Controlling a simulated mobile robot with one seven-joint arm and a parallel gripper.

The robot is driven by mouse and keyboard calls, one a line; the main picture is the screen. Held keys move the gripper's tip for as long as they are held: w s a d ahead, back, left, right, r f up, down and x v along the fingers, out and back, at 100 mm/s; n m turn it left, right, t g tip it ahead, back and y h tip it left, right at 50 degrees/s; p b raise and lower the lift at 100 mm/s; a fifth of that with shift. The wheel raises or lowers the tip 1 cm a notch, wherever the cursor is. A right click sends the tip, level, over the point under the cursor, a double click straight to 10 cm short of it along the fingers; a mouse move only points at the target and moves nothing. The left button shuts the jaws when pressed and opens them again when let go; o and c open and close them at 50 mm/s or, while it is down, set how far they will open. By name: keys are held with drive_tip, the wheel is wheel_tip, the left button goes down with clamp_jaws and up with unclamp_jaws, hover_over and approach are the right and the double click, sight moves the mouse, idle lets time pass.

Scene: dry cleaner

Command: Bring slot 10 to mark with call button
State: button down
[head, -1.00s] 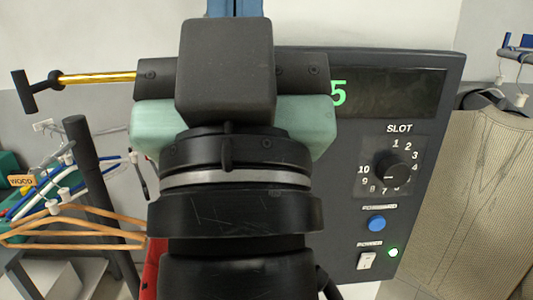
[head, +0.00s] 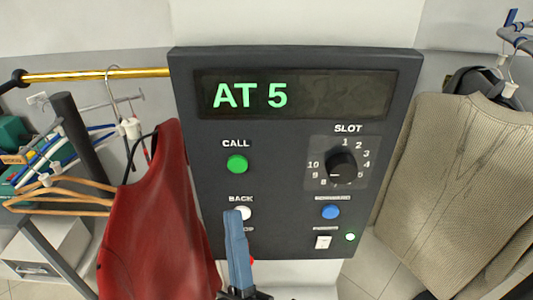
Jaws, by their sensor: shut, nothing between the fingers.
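The dark control panel (head: 290,222) faces me, and its display (head: 345,95) reads "AT 5" in green. The green CALL button (head: 237,164) is at the panel's left, uncovered. The black SLOT dial (head: 342,165) is at the right, with numbers around it. Its small white mark is low on the knob, and I cannot tell exactly which number it points at. My gripper (head: 236,214) is shut and empty, with a blue finger showing low in front of the panel. It overlaps the edge of the white BACK button (head: 245,213) and partly hides a red button (head: 251,260).
A beige knitted garment (head: 455,170) hangs at the right. A blue button (head: 331,212), a white power switch (head: 323,242) and a lit green lamp (head: 350,237) sit below the dial.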

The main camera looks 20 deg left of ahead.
sight(237, 164)
drive_tip(key=shift+s+f, duration=0.2)
drive_tip(key=shift+f, duration=0.05)
drive_tip(key=shift+w+a+b, duration=0.3)
drive_tip(key=shift+w+a, duration=0.1)
drive_tip(key=shift+w, duration=1)
drive_tip(key=shift+w+a+b, duration=0.35)
drive_tip(key=shift+w+a, duration=0.05)
drive_tip(key=shift+w, duration=1.05)
drive_tip(key=shift+w+a+b, duration=0.3)
drive_tip(key=shift+w+a, duration=0.1)
drive_tip(key=shift+w, duration=1)
drive_tip(key=shift+w, duration=0.1)
drive_tip(key=shift+w+a+b, duration=0.15)
drive_tip(key=shift+w+b, duration=0.15)
drive_tip(key=shift+b, duration=0.05)
